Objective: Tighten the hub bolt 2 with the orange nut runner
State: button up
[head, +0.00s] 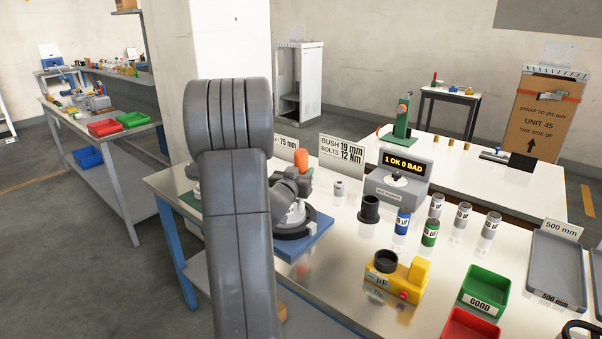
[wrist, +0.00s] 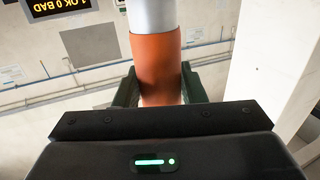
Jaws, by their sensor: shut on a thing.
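The orange nut runner (wrist: 158,68) stands between the dark green fingers of my gripper (wrist: 158,88) in the wrist view, with its pale metal end running out of the top of the picture. In the head view its orange end (head: 301,160) shows above my gripper (head: 302,174), beyond my arm. My gripper is shut on it. Below is the grey hub (head: 295,217) with a dark ring, on a blue base plate (head: 312,238). My arm and wrist cover much of the hub. Bolt 2 cannot be made out, nor whether the runner touches it.
A sign reading BUSH 19 mm, BOLTS 12 Nm (head: 342,152) stands behind the hub. A counter (head: 398,183) reads 1 OK 0 BAD. To the right are a black cup (head: 370,209), several labelled cylinders, a yellow device (head: 397,277), and green (head: 486,290) and red (head: 468,325) bins.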

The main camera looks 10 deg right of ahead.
aim_at(299, 159)
jog(key=shift+s+f+b, duration=0.15)
jog(key=shift+f+b, duration=0.35)
jog(key=shift+f, duration=0.35)
dwell(1.7)
jog(key=shift+r, duration=0.15)
jog(key=shift+r+p, duration=0.75)
jog(key=shift+r, duration=0.05)
jog(key=shift+r+p, duration=1.65)
jog(key=shift+r, duration=0.8)
